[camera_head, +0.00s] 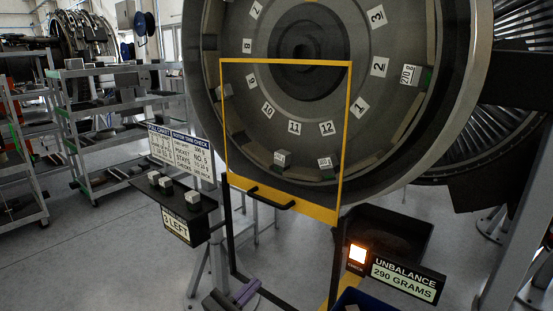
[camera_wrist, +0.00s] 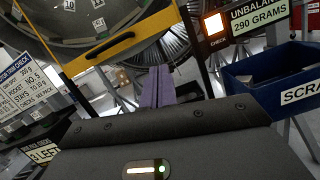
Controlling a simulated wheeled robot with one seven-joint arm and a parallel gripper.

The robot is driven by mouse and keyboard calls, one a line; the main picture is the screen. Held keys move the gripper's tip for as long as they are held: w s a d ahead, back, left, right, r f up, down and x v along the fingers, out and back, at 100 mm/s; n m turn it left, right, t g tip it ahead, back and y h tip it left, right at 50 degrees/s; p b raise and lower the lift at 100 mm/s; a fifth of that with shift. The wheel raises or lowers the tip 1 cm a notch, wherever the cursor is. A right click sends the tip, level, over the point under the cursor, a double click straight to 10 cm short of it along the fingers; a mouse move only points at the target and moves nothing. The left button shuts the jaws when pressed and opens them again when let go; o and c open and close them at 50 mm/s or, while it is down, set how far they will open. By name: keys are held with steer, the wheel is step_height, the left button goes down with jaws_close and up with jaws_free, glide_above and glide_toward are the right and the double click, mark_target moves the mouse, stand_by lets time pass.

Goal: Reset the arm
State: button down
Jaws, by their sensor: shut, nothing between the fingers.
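My gripper (camera_wrist: 158,88) shows in the wrist view as two purple-grey fingers held together, shut with nothing between them. In the head view the gripper (camera_head: 246,291) is low at the bottom middle, below the yellow-framed gate (camera_head: 290,206) and in front of the large round fan rotor (camera_head: 300,100). It looks apart from everything around it. The rotor has numbered pockets around its ring. Small grey blocks sit by pockets 11 and 12, and a block labelled 270 (camera_head: 410,75) sits at the right.
A shelf (camera_head: 176,204) at left holds 3 small blocks above a "3 LEFT" sign. The check sign board (camera_head: 180,150) stands behind it. At right are a lit orange check button (camera_head: 357,255), an "UNBALANCE 290 GRAMS" display (camera_head: 403,280), a black tray (camera_head: 388,222) and a blue scrap bin (camera_wrist: 262,82).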

steer(key=s+d+f+m+g+y, duration=0.1)
steer(key=s+d+f+m+g, duration=0.1)
steer(key=s+d+m+g, duration=0.25)
steer(key=s+d+f+m+g+y, duration=0.1)
steer(key=d+f+m+g, duration=0.2)
steer(key=d+g, duration=0.35)
steer(key=s+d+f+m+g+y, duration=0.1)
steer(key=s+d+f+m+g, duration=0.2)
steer(key=d, duration=0.5)
steer(key=s+d+r+m+t+y+p, duration=0.1)
steer(key=s+r+m+y, duration=0.4)
steer(key=m+y, duration=0.5)
steer(key=s+d+m, duration=0.1)
steer(key=s+m, duration=0.1)
steer(key=m, duration=0.3)
steer(key=shift+s+d+r+y, duration=0.2)
steer(key=shift+s+y, duration=0.1)
steer(key=shift+d, duration=0.15)
stand_by(0.6)
